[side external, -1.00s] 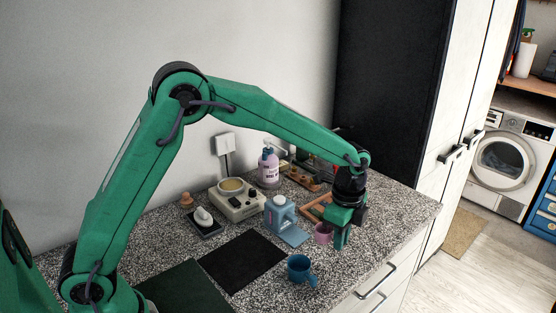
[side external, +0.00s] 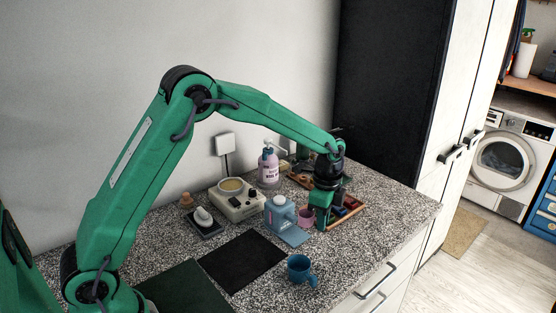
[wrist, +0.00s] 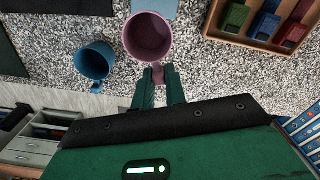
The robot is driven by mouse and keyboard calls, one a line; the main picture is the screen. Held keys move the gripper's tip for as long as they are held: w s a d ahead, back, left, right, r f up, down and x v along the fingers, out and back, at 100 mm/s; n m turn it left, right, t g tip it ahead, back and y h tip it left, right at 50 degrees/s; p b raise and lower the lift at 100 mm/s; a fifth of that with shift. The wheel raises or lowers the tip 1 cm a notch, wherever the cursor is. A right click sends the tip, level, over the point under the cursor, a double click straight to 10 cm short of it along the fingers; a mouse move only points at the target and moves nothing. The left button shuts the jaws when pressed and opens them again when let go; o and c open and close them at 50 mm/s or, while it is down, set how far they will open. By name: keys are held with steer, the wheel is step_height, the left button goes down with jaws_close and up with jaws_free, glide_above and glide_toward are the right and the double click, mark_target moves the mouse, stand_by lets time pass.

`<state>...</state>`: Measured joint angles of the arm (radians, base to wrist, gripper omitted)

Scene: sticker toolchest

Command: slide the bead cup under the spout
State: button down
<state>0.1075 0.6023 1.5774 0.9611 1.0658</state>
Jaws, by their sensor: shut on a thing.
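A pink cup (side external: 305,215), the likely bead cup, stands upright beside the blue jug-like container (side external: 279,214) and its flat light-blue pad (side external: 293,237). In the wrist view the pink cup (wrist: 147,38) is seen from above and looks empty. Its far rim is close to the light-blue pad (wrist: 157,7); I cannot tell whether it overlaps it. My gripper (side external: 319,224) is shut on the cup's handle, which shows between the fingers in the wrist view (wrist: 159,78). No spout shows clearly.
A blue mug (side external: 301,269) stands near the counter's front, left of the pink cup in the wrist view (wrist: 94,61). A wooden tray (side external: 347,214) with coloured blocks is to the right. A pump bottle (side external: 268,167) and a beige device (side external: 238,205) stand behind. Dark mats lie at left.

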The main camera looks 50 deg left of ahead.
steer(key=shift+f, duration=0.2)
steer(key=shift+a+f, duration=0.15)
steer(key=shift+f, duration=1.4)
steer(key=shift+a+f, duration=0.1)
steer(key=shift+f, duration=1.4)
steer(key=shift+s+a, duration=0.1)
steer(key=shift+a, duration=1.8)
steer(key=shift+a, duration=0.1)
steer(key=shift+f, duration=0.25)
steer(key=c, duration=1.4)
jaws_free()
steer(key=shift+o, duration=0.2)
